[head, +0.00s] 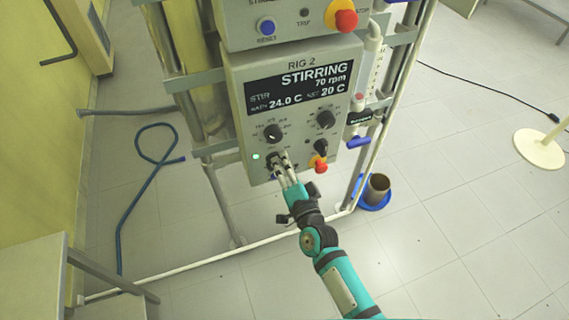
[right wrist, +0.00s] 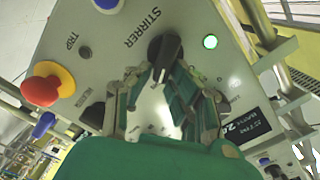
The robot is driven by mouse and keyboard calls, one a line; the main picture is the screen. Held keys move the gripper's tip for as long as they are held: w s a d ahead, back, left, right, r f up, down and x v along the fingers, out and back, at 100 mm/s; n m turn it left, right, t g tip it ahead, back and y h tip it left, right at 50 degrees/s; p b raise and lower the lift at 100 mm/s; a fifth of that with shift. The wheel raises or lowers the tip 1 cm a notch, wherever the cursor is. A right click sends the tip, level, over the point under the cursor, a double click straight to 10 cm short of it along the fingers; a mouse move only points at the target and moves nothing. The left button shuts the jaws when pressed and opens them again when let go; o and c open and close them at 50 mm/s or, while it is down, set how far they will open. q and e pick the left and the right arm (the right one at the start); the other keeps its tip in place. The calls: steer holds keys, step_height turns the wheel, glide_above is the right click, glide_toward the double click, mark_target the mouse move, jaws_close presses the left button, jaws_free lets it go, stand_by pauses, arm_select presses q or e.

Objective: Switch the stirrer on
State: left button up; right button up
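The display (head: 297,88) reads STIRRING, 70 rpm. My right gripper (head: 278,157) is at the switch, low on the panel. In the right wrist view its fingertips (right wrist: 163,72) stand on either side of the knob; whether they press on it I cannot tell. My left gripper is out of view.
Two black dials, the left one (head: 273,133) and the right one (head: 326,119), sit above the gripper. A red stop button on yellow (head: 320,164) is close to its right. Metal frame posts flank the box. A blue hose (head: 146,205) lies on the floor.

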steer(key=o, duration=0.3)
steer(key=shift+s, duration=0.1)
steer(key=v, duration=1.2)
